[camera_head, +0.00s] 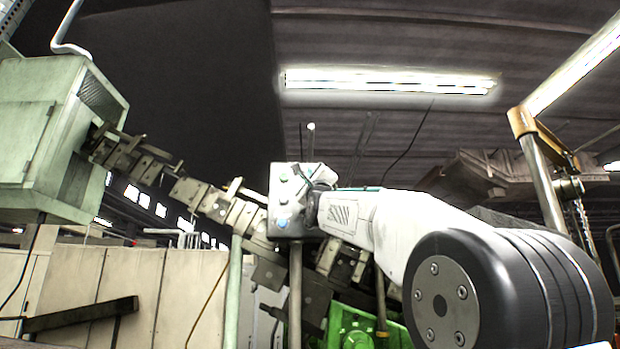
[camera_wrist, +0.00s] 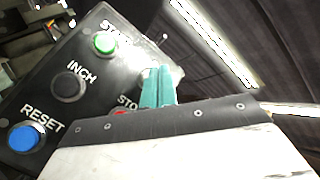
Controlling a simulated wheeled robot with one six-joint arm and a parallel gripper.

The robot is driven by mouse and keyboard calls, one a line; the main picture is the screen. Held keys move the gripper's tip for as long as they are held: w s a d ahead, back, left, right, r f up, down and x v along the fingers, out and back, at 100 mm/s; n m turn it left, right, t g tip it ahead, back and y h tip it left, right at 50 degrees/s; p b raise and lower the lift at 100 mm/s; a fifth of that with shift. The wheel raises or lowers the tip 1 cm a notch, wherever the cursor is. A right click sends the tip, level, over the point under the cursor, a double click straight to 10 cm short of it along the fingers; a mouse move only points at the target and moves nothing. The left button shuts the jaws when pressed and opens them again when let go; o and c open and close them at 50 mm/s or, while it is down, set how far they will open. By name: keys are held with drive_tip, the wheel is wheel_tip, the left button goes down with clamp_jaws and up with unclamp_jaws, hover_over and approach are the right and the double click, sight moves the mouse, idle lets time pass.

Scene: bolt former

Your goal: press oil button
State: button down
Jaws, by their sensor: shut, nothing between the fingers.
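The control panel (camera_wrist: 52,88) fills the left of the wrist view, tilted. It has a green START button (camera_wrist: 104,43), a black INCH button (camera_wrist: 69,86), a blue RESET button (camera_wrist: 25,137) and a red STOP button (camera_wrist: 120,113), mostly hidden by my gripper. No label reading oil is visible; part of the panel lies behind the gripper. My gripper (camera_wrist: 158,72) has teal fingers, shut and empty, in front of the panel's right part. Contact cannot be told. In the head view, the panel box (camera_head: 283,172) stands on a post with my arm reaching its right side.
A long chain-like row of metal machine parts (camera_head: 205,198) runs behind the panel box to a pale green cabinet (camera_head: 45,140) at left. A green machine part (camera_head: 352,325) sits below. An orange-topped metal post (camera_head: 540,170) stands at right. Cream panels (camera_head: 130,290) fill the lower left.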

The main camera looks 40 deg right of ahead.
drive_tip(key=s+a, duration=0.1)
drive_tip(key=s, duration=0.1)
drive_tip(key=s+a, duration=0.2)
drive_tip(key=shift+s, duration=0.1)
idle(0.3)
drive_tip(key=shift+d, duration=0.1)
idle(0.7)
